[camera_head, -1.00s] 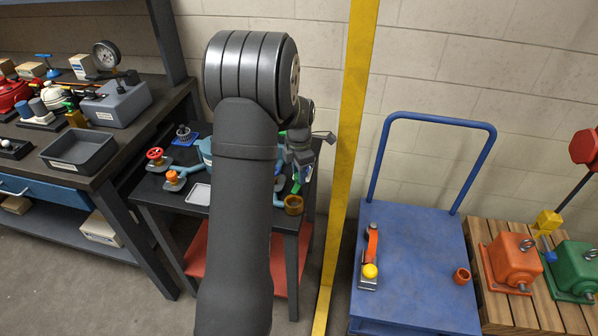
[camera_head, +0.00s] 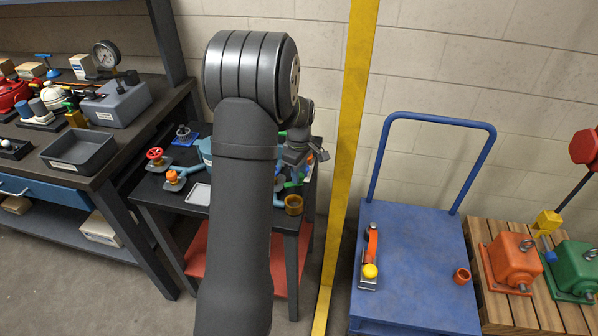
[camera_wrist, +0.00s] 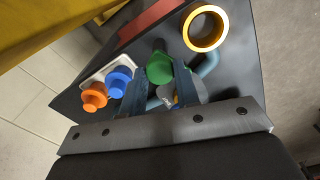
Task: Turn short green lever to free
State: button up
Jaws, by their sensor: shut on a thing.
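A short green lever (camera_wrist: 160,68) shows at the fingertips of my gripper (camera_wrist: 159,82) in the wrist view, between the two dark fingers. My gripper is shut on it. The lever's base is mostly hidden behind the fingers. In the head view my gripper (camera_head: 297,160) is low over the right end of the small dark table, and a bit of green (camera_head: 294,184) shows just below it. My arm hides part of the table there, so the lever's exact angle cannot be told.
A blue knob (camera_wrist: 118,80) and an orange knob (camera_wrist: 95,98) stand close by on a light plate. An orange ring-shaped cup (camera_wrist: 205,28) is near the table edge. A yellow post (camera_head: 346,160) rises right of the table. A blue cart (camera_head: 420,250) stands farther right.

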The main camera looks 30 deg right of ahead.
jog(key=m, duration=0.5)
jog(key=shift+m, duration=0.3)
dwell(0.4)
jog(key=o, duration=1)
jog(key=shift+c, duration=0.2)
notch_tip(320, 180, up, 17)
jog(key=shift+r, duration=0.15)
